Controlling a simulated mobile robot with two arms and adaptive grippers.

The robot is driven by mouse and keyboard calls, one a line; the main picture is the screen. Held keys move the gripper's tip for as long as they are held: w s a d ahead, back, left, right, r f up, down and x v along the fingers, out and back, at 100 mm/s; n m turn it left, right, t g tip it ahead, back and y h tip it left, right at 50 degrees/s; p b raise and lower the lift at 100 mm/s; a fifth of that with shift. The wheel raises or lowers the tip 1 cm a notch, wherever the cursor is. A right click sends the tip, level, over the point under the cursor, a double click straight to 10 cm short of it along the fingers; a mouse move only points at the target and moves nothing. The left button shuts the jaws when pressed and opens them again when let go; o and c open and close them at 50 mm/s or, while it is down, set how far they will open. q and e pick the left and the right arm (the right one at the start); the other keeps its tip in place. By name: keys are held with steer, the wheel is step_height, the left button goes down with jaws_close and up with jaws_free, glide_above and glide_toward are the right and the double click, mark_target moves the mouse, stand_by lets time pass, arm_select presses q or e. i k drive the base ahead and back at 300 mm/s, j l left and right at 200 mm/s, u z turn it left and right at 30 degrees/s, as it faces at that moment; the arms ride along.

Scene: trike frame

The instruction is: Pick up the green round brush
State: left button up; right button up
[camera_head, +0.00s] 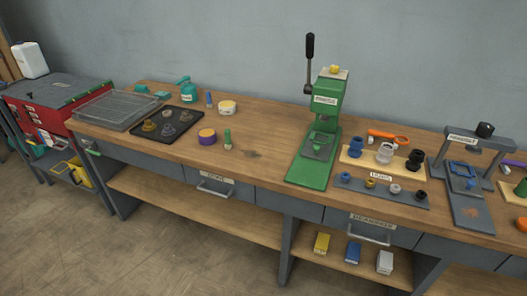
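What looks like the green round brush (227,137) stands upright on the wooden workbench (262,145), left of the green press. It has a green upper part and a paler lower end. A purple tin with an orange-yellow top (207,137) stands just to its left, with a small gap. Nothing covers the brush. Neither of my grippers shows in the head view.
A green lever press (325,120) stands tall right of the brush. A black tray with small parts (167,127), a teal can (187,92) and a yellow-white tin (227,107) lie left and behind. Boards with bushings (383,190) fill the right. Bench front near the brush is clear.

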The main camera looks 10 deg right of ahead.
mark_target(228, 142)
steer(key=i+j+z, duration=0.1)
steer(key=i+j, duration=0.25)
steer(key=i+j+z, duration=0.15)
steer(key=i+j, duration=0.15)
steer(key=j, duration=0.25)
steer(key=i+j+z, duration=0.1)
steer(key=i+j, duration=0.2)
steer(key=j, duration=0.2)
